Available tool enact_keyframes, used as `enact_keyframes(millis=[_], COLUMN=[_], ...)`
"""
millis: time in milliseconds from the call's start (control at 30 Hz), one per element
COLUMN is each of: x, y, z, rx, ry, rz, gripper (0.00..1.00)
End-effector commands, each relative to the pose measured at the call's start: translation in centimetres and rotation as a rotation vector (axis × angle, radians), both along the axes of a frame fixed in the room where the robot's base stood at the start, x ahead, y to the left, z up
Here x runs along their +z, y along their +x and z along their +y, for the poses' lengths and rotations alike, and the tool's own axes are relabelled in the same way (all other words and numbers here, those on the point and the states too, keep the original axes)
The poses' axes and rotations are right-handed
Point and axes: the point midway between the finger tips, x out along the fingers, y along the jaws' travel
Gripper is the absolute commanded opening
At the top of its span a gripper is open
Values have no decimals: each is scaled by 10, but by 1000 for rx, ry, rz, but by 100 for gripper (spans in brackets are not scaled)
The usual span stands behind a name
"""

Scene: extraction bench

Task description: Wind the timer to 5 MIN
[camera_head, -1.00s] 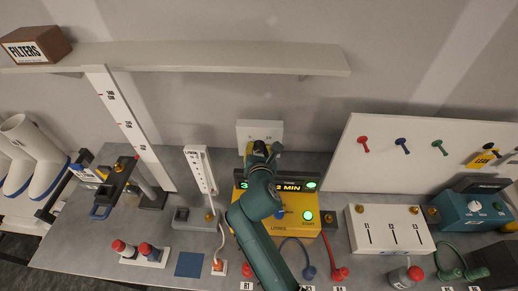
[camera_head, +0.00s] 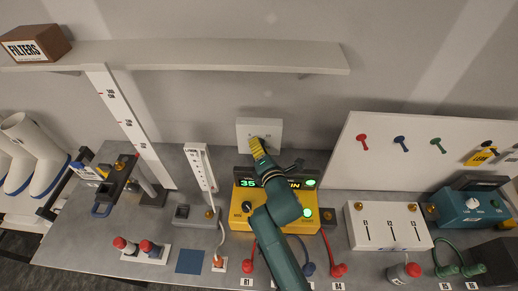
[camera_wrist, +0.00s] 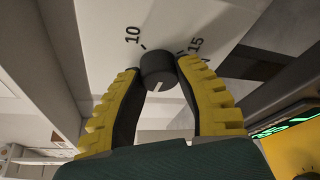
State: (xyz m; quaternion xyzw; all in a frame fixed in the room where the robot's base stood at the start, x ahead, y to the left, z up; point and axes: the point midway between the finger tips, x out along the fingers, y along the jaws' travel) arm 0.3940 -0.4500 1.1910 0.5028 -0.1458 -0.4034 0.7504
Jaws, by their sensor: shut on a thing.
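The timer (camera_head: 244,133) is a pale panel on the back wall, behind the yellow unit. My gripper (camera_head: 257,141) reaches up to its front, and its fingers hide the knob in the head view. In the wrist view the timer's dark round knob (camera_wrist: 158,68) sits between the yellow-padded fingertips of my gripper (camera_wrist: 159,74), which are shut on it. The marks 10 and 15 show beyond the knob, at upper left and right. A pale line on the knob points down in the picture. The 5 mark is not visible.
The yellow unit (camera_head: 241,222), with a lit display, green buttons and a black knob, stands just below my gripper, partly behind my arm. A white stand with a thermometer-like strip (camera_head: 200,168) is to its left. A shelf (camera_head: 200,55) runs above.

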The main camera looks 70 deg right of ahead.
Motion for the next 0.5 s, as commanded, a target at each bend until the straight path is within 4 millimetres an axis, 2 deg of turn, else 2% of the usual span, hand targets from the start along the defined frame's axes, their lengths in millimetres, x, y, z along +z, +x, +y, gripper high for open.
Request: enact_keyframes(millis=[33,500], x=[-7,-13], y=[-1,0], z=[0,0], rx=[-2,-1], ry=[20,169], rz=[-39,-451], gripper=[0,0])
